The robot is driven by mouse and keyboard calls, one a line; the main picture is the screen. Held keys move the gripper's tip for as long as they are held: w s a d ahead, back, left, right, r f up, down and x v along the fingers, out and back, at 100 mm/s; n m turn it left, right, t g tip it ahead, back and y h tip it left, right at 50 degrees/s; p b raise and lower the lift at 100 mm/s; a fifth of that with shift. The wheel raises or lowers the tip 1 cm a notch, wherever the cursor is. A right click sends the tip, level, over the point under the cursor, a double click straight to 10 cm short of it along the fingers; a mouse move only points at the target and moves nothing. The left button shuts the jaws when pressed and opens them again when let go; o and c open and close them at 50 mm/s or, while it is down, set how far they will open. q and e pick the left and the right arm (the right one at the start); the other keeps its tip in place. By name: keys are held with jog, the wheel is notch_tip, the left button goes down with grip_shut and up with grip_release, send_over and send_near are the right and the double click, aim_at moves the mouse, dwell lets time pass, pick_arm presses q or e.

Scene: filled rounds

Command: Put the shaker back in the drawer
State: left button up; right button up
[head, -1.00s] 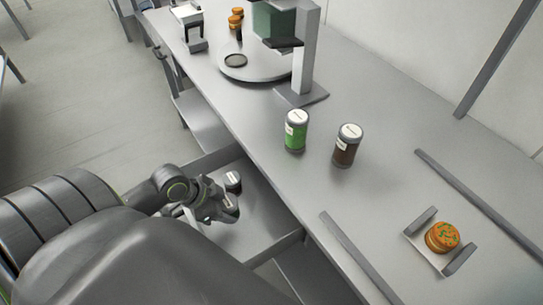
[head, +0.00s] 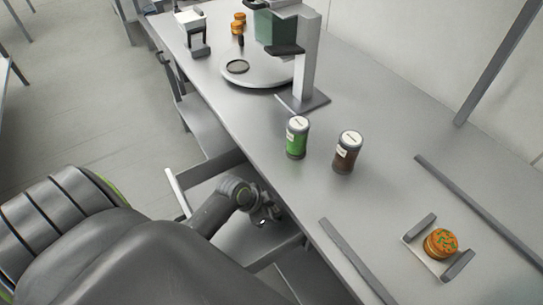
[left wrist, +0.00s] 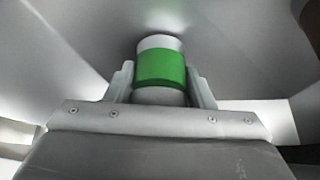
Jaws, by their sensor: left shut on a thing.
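My left gripper (head: 266,216) reaches down into the open drawer (head: 179,193), close to the table's edge. It is shut on a shaker, which my gripper and arm mostly hide in the head view. In the left wrist view this shaker (left wrist: 160,68) has a green band between pale grey ends and sits between the two fingers. I cannot tell whether it touches the drawer's floor. My right gripper is not in view.
A green shaker (head: 297,140) and a dark brown shaker (head: 346,155) stand upright on the table above the drawer. A machine on a round base (head: 255,76) stands farther back. A small tray (head: 417,231) holds a topped round (head: 440,243).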

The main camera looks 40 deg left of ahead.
pick_arm(q)
jog(key=shift+f, duration=0.15)
jog(key=o, duration=1)
jog(key=shift+o, duration=0.2)
jog(key=v, duration=1.2)
jog(key=shift+w, duration=0.1)
